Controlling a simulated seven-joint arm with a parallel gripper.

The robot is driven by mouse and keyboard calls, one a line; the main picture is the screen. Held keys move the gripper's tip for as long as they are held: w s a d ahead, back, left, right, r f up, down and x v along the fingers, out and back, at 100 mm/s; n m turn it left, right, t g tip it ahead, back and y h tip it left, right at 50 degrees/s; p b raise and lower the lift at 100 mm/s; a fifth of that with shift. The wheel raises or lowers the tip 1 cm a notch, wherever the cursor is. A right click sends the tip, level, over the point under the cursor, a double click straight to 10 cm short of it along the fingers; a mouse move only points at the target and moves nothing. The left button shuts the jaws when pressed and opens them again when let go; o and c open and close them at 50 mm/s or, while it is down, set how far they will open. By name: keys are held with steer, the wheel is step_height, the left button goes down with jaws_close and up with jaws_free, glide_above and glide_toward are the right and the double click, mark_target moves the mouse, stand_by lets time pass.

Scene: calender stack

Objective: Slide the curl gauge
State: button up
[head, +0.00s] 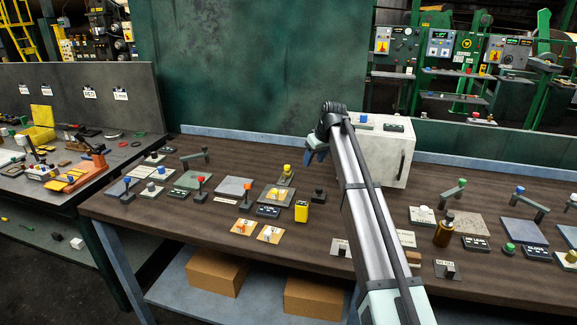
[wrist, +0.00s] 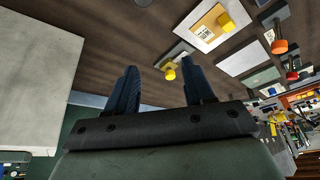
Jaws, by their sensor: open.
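No label that I can read names the curl gauge, so I cannot tell which fixture on the brown workbench (head: 160,215) it is. My gripper (head: 314,153) is above the bench, just left of the white box, its blue fingers apart and empty. In the wrist view my gripper (wrist: 162,75) also shows open, with nothing between the fingers. A yellow knob on a plate (wrist: 170,70) appears beyond the fingers there. My arm hides part of the middle of the bench.
The white box (head: 378,160) stands close to the right of my gripper and fills the left of the wrist view (wrist: 35,75). Red-knobbed levers (head: 247,190), a yellow block (head: 302,211) and orange plates (head: 269,234) crowd the left half. Handles and a brown bottle (head: 443,233) stand right.

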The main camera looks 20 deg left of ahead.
steer(key=w+a+r+n+g, duration=0.1)
steer(key=w+a+r+n, duration=0.15)
steer(key=w+a, duration=0.6)
steer(key=n, duration=0.3)
glide_toward(287, 166)
steer(key=shift+g+y, duration=0.4)
steer(key=x, duration=0.5)
steer(key=w+x, duration=0.1)
steer(key=x, duration=0.2)
steer(key=shift+d+f, duration=0.1)
steer(key=shift+d, duration=0.25)
steer(key=shift+c, duration=0.3)
jaws_close()
